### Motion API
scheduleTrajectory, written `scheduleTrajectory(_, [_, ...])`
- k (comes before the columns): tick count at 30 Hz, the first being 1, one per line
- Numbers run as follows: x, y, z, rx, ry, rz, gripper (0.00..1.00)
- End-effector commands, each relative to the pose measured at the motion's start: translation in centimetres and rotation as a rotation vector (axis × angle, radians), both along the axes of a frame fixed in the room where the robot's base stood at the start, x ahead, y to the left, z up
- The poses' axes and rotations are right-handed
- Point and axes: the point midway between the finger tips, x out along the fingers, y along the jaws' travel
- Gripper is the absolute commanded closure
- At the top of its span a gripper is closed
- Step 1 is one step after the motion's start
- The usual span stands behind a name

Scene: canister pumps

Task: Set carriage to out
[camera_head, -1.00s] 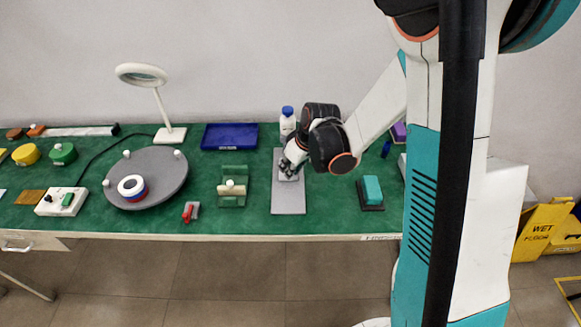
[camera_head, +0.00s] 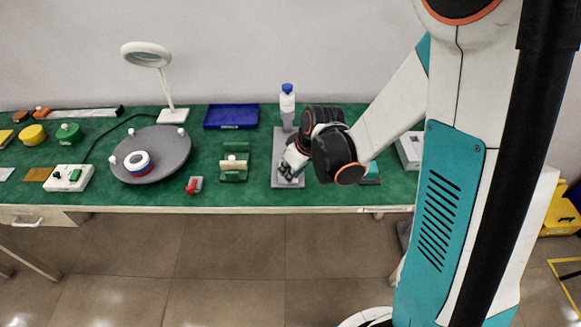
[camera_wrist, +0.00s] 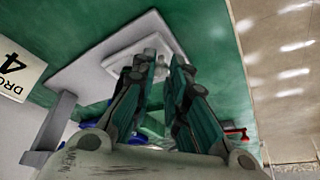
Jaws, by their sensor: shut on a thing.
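The carriage (camera_head: 292,182) is a small pale block on a long grey plate (camera_head: 283,142), at the plate's front end by the table edge. My gripper (camera_head: 288,170) is on the carriage from above and mostly hides it in the head view. In the wrist view my gripper's two fingers (camera_wrist: 161,66) are close together at the pale carriage (camera_wrist: 152,44), shut on its raised part. The plate shows there as a pale slab (camera_wrist: 95,72). No "out" marking can be read.
A white bottle with a blue cap (camera_head: 287,103) stands behind the plate. A green fixture (camera_head: 235,160) is to the left, with a red clamp-like piece (camera_head: 194,186) beyond it. A teal block (camera_head: 371,172) is close on the right, partly behind my arm.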

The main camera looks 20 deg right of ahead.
Motion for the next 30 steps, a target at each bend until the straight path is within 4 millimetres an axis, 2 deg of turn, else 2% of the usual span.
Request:
scheduleTrajectory(3, [-0.4,0.1,-0.1,0.001,0.009,0.003,1.00])
scheduleTrajectory(4, [-0.4,0.1,-0.1,0.001,0.009,0.003,0.82])
scheduleTrajectory(6, [-0.4,0.1,-0.2,0.001,0.009,0.003,0.66])
scheduleTrajectory(7, [-0.4,0.1,-0.1,0.001,0.009,0.003,0.64])
scheduleTrajectory(20, [-0.4,0.0,0.3,0.001,0.006,0.002,0.64])
scheduleTrajectory(30, [-1.8,-0.7,4.0,0.001,0.006,0.000,0.64])
